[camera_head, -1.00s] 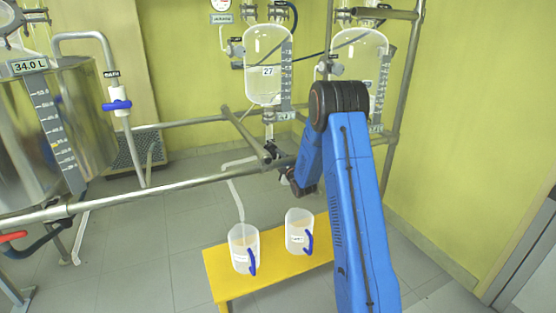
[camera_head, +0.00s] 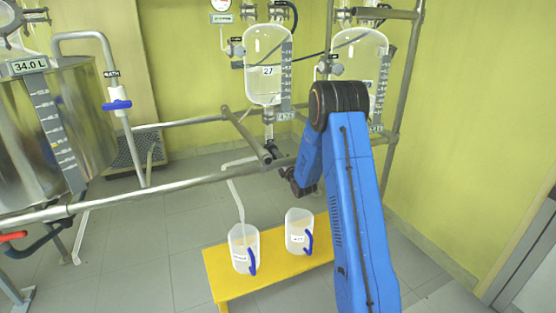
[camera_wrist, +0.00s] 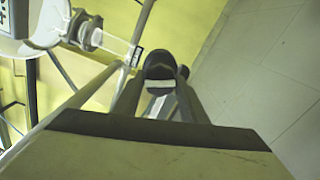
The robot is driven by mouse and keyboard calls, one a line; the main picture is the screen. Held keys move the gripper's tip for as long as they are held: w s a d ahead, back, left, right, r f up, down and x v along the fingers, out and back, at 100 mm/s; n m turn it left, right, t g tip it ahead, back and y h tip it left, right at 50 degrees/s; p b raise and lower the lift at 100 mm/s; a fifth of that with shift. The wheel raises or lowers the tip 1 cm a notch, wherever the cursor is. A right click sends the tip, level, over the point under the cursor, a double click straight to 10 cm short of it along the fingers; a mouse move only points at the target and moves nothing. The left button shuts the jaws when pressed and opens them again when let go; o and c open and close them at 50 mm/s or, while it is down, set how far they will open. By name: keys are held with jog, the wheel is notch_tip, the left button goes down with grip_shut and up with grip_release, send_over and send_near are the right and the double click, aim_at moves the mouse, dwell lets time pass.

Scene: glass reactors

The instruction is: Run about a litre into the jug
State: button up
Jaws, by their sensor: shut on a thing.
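Two clear jugs with blue handles stand upright on a yellow bench (camera_head: 222,287), a left jug (camera_head: 243,256) and a right jug (camera_head: 298,222). A pale outlet tube (camera_head: 235,195) runs down to the mouth of the left jug. I cannot tell the level in either jug. A glass reactor (camera_head: 266,85) marked 27 hangs above, with its bottom outlet (camera_head: 268,125) below it. My gripper (camera_head: 297,184) is beside the frame rail, partly hidden by my arm. In the wrist view my gripper (camera_wrist: 160,92) is shut on a dark, rounded part (camera_wrist: 159,66), perhaps a valve handle.
A metal rail (camera_head: 150,190) crosses in front of the reactors. A second glass reactor (camera_head: 358,60) is behind my arm. The grey floor is open at front left.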

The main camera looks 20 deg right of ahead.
jog(key=shift+f, duration=0.15)
jog(key=o, duration=1.1)
jog(key=shift+c, duration=0.2)
jog(key=shift+s, duration=0.15)
jog(key=s, duration=1.7)
jog(key=shift+s, duration=0.1)
